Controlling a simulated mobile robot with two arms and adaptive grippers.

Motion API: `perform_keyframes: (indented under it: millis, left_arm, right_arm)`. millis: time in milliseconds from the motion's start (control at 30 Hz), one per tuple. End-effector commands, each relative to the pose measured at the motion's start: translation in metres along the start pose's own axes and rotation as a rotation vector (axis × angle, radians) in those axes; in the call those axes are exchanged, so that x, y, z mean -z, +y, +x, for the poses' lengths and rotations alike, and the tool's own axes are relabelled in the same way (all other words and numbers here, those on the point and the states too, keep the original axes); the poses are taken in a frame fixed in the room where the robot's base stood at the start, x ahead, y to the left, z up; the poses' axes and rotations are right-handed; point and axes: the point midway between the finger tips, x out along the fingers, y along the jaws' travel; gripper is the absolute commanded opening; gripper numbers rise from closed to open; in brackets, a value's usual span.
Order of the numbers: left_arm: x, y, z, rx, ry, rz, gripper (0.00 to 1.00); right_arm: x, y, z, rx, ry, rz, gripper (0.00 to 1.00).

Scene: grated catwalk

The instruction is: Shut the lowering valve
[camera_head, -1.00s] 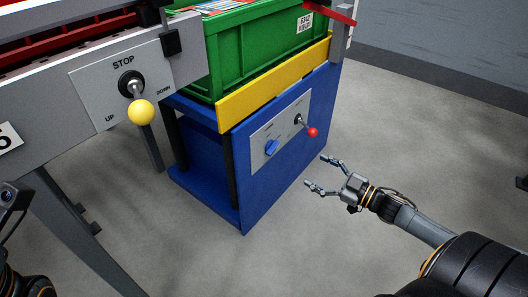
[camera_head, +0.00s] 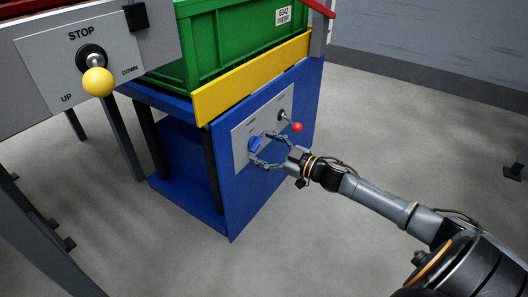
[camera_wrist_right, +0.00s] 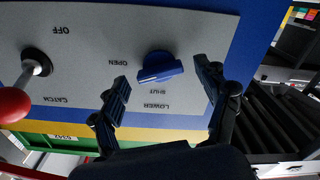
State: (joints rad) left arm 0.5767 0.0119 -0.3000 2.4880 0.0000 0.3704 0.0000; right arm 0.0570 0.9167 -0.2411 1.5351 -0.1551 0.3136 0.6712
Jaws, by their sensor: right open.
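The lowering valve is a blue knob (camera_head: 255,143) on the grey panel (camera_head: 240,139) fixed to the blue side of the lift stand. In the right wrist view the knob (camera_wrist_right: 160,66) sits beside the words OPEN, SHUT and LOWER, which appear upside down. A white line runs along its bar, which lies nearly level in that view, slightly tilted. My right gripper (camera_head: 270,149) is open just in front of the knob. In the right wrist view its fingers (camera_wrist_right: 163,88) are on either side of the knob, with gaps to it. My left gripper is out of view.
A red-tipped catch lever (camera_head: 297,127) stands out from the same panel, close to my right gripper. A yellow-knobbed lever (camera_head: 97,82) marked STOP, UP and DOWN is on the left. A green crate (camera_head: 215,50) sits above the yellow rail (camera_head: 250,80).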

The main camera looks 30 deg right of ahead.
Motion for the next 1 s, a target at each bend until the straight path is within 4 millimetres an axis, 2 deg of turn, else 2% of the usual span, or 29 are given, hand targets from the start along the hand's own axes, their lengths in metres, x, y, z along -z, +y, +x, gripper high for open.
perform_keyframes:
  millis: [300, 567, 1000]
  left_arm:
    - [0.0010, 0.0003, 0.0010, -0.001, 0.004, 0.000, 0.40]
    - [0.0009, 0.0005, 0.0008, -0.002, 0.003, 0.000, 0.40]
    - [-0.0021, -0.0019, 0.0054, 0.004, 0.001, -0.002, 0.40]
  right_arm:
    - [0.0003, 0.0004, 0.0022, 0.000, 0.000, 0.000, 0.75]
    - [0.0003, 0.0002, 0.0021, 0.000, 0.000, 0.000, 0.23]
    - [0.0024, 0.0005, 0.0021, 0.000, 0.001, -0.075, 0.21]
